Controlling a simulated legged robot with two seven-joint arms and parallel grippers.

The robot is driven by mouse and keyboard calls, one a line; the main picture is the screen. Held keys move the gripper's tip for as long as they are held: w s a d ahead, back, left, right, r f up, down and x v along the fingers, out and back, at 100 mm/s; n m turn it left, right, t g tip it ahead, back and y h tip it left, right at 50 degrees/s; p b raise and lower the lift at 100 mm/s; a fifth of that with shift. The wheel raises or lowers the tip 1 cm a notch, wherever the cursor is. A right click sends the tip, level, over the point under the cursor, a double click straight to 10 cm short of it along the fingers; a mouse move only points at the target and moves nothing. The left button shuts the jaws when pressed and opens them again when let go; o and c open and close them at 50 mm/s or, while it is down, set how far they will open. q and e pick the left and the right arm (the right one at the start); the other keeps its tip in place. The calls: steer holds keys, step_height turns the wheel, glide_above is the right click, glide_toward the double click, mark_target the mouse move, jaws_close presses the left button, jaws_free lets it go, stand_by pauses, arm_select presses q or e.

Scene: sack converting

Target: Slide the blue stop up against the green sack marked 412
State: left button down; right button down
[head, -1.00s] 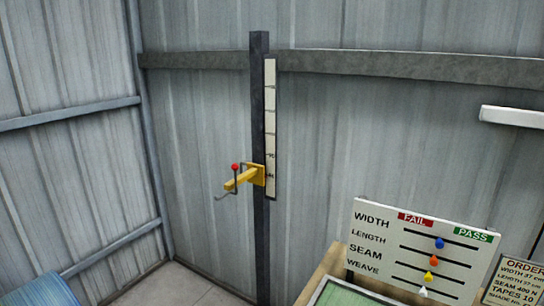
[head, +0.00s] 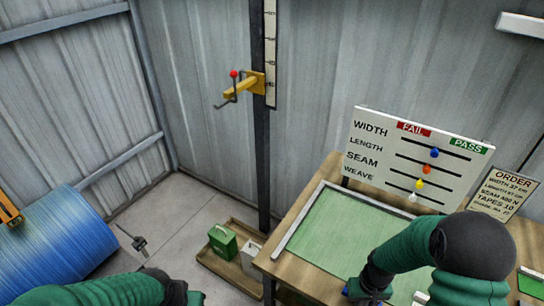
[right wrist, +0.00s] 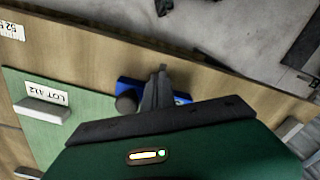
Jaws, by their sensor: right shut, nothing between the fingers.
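The green sack marked LOT 412 (right wrist: 88,118) lies flat on the wooden bench at the left of the right wrist view, with a grey block on it. The blue stop (right wrist: 182,98) is by the sack's right side, with a dark round knob. My right gripper (right wrist: 162,72) is shut with nothing held; its fingers overlap the stop, hiding its middle. I cannot tell whether stop and sack touch. In the head view, a bit of blue (head: 345,291) shows beside my right gripper (head: 362,294). My left gripper (head: 190,297) is at the bottom edge; its fingers are not clear.
A slider board (head: 410,160) and an order card (head: 503,195) stand behind. A blue roll (head: 50,245) lies left.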

steer(key=shift+w+d, duration=0.15)
steer(key=shift+w, duration=0.05)
steer(key=shift+w+d, duration=0.15)
steer(key=shift+w, duration=0.15)
steer(key=shift+w+d, duration=0.35)
steer(key=shift+w, duration=0.25)
stand_by(0.3)
steer(key=shift+s+a+p, duration=0.3)
steer(key=shift+s+a, duration=0.2)
steer(key=shift+s, duration=0.35)
step_height(320, 180, up, 8)
steer(key=p, duration=0.7)
